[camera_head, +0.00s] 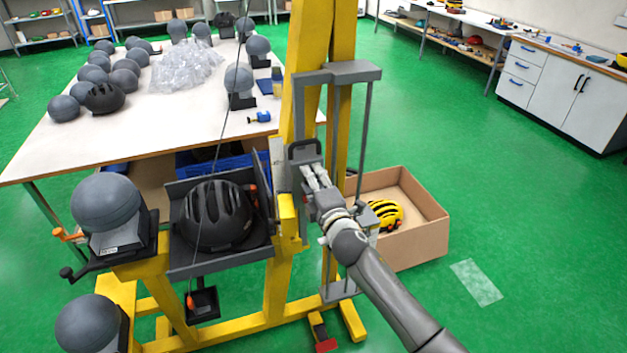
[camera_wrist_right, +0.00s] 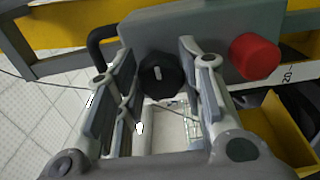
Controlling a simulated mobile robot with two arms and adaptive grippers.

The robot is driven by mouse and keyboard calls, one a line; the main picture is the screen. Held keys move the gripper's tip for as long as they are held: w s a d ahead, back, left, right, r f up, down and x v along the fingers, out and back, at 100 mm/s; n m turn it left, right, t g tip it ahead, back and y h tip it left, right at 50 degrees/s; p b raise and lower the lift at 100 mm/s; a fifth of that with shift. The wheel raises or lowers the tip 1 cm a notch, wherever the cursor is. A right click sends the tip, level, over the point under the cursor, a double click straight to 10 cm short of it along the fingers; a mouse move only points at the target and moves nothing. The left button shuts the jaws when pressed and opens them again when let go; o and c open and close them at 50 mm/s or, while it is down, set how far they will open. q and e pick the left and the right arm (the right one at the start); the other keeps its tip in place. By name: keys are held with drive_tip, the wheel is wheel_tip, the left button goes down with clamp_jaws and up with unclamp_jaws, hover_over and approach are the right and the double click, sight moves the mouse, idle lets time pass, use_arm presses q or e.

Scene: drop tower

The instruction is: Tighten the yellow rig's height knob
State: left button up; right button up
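The yellow rig (camera_head: 343,50) stands in the middle of the head view, with a grey carriage on its upright. My right gripper (camera_head: 312,174) is at the carriage, just below its black handle (camera_head: 304,150). In the right wrist view the gripper is open, and a ribbed black knob (camera_wrist_right: 161,75) on the grey plate (camera_wrist_right: 225,28) shows between its fingers. Gaps show on both sides of the knob; I cannot tell whether it is touched. A red knob (camera_wrist_right: 254,57) sits right of the fingers. Both knobs are hidden in the head view. My left gripper is not in view.
A black helmet (camera_head: 214,214) lies in the rig's grey tray, with grey headforms (camera_head: 106,203) to its left.

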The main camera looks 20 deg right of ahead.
drive_tip(key=o, duration=0.4)
drive_tip(key=shift+r, duration=0.15)
drive_tip(key=s, duration=1.2)
drive_tip(key=shift+d, duration=0.2)
